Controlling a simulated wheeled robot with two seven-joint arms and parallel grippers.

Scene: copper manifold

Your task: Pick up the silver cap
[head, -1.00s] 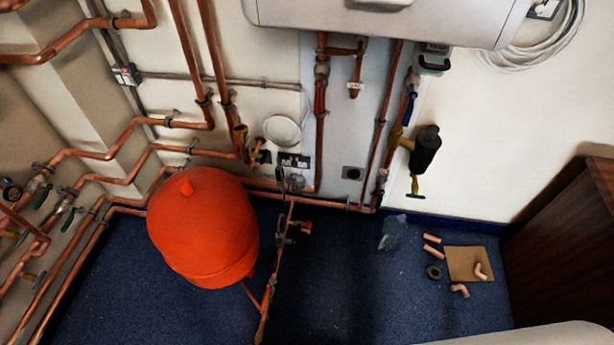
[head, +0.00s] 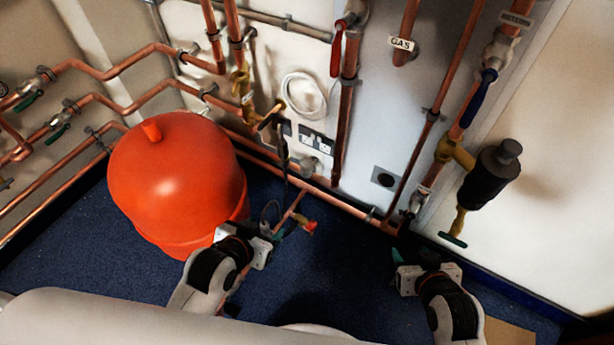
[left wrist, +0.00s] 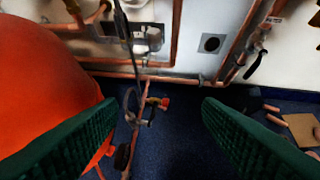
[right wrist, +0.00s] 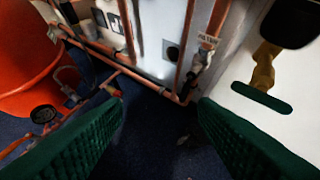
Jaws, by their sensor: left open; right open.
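I cannot pick out the silver cap for certain. A small silver-grey fitting (head: 308,166) sits by the sockets low on the wall in the head view; grey metal parts (left wrist: 148,40) also show there in the left wrist view. My left gripper (head: 278,228) is open and empty, beside the red tank near a thin copper pipe with a red-handled valve (left wrist: 160,103). Its two green fingers are wide apart in the left wrist view. My right gripper (head: 408,258) is open and empty above the blue floor, below the wall pipes. Its green fingers are also apart in the right wrist view.
The red tank (head: 175,180) stands at left. Copper pipes (head: 340,205) run along the wall foot. A black cylinder with a brass valve (head: 490,178) hangs on the right wall. A cardboard piece (left wrist: 300,128) and copper fittings lie on the floor at right.

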